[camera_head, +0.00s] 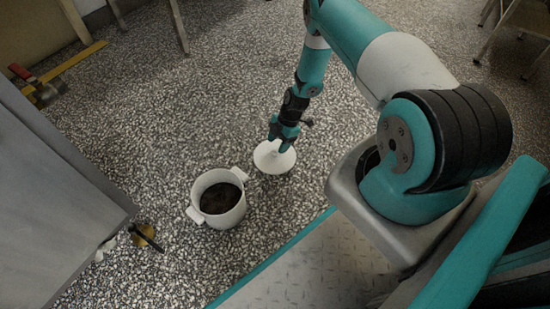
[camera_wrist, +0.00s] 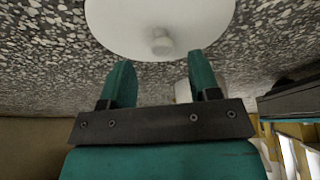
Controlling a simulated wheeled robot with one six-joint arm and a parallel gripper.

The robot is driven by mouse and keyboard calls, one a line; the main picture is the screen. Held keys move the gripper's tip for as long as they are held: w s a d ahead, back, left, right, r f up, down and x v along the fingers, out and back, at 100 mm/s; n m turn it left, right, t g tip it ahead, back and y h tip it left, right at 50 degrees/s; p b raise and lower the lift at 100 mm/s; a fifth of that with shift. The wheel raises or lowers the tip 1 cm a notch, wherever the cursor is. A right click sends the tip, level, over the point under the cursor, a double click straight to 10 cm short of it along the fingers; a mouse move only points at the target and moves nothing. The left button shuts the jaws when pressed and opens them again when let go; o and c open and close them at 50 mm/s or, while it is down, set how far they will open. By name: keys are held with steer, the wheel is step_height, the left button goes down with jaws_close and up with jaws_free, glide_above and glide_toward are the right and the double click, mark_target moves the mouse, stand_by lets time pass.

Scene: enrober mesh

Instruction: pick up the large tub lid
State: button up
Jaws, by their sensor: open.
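The large tub lid (camera_head: 268,160) is a round white disc on the speckled floor, just right of the white tub. In the wrist view the lid (camera_wrist: 110,25) fills the top, with a small round knob (camera_wrist: 160,43) at its middle. My gripper (camera_head: 281,141) is over the lid in the head view, hiding part of it. In the wrist view my gripper (camera_wrist: 160,60) is open, its two teal fingers pointing at the lid with the knob roughly centred between them, beyond the tips. Nothing is held. I cannot tell the exact gap to the knob.
The white tub (camera_head: 233,215) has two side handles and dark contents. A grey cabinet (camera_head: 45,205) stands at left. A brass-coloured item with a dark handle (camera_head: 147,236) lies beside it. A red-and-black tool (camera_head: 40,88) lies farther back. Floor behind the lid is clear.

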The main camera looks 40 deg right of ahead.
mark_target(275, 151)
steer(key=b+x, duration=0.2)
steer(key=x, duration=0.2)
steer(key=shift+s+d, duration=0.1)
steer(key=shift+s, duration=0.05)
steer(key=shift+r, duration=0.15)
steer(key=c, duration=1)
steer(key=shift+r, duration=0.15)
